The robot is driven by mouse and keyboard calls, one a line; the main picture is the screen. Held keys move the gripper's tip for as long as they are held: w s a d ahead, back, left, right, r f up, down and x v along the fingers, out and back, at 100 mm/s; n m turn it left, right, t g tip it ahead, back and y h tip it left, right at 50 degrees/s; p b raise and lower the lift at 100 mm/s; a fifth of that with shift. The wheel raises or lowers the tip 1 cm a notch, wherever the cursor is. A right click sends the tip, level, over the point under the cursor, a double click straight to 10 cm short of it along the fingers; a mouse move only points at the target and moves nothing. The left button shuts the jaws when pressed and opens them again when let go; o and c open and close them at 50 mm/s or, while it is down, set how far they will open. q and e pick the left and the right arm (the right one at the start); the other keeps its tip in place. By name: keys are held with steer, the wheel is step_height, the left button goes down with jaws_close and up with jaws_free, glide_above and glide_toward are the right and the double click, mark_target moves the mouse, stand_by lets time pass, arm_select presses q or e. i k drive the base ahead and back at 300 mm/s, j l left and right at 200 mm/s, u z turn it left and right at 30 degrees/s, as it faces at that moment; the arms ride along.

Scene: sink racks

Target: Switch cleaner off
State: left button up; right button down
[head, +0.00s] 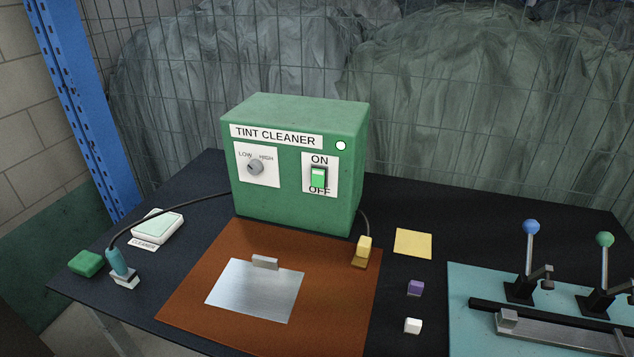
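The tint cleaner (290,210) is a green box at the back middle of the dark table. Its front carries a green rocker switch (318,178) on a white plate, with ON printed above and OFF below. The switch face looks bright green; I cannot tell for sure which way it is tilted. A small round white lamp (341,146) sits above it at the upper right of the front. A grey LOW–HIGH knob (255,167) is left of the switch. Neither of my grippers is in view.
A brown mat (190,307) with a metal plate (250,293) lies before the box. Cables run to a teal-handled tool (117,264) and a yellow clamp (362,250). A teal board (470,285) with levers is at right. Wire mesh stands behind.

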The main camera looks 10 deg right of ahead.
mark_target(318, 173)
steer(key=j+z, duration=0.3)
steer(key=j, duration=1.6)
steer(key=i, duration=0.05)
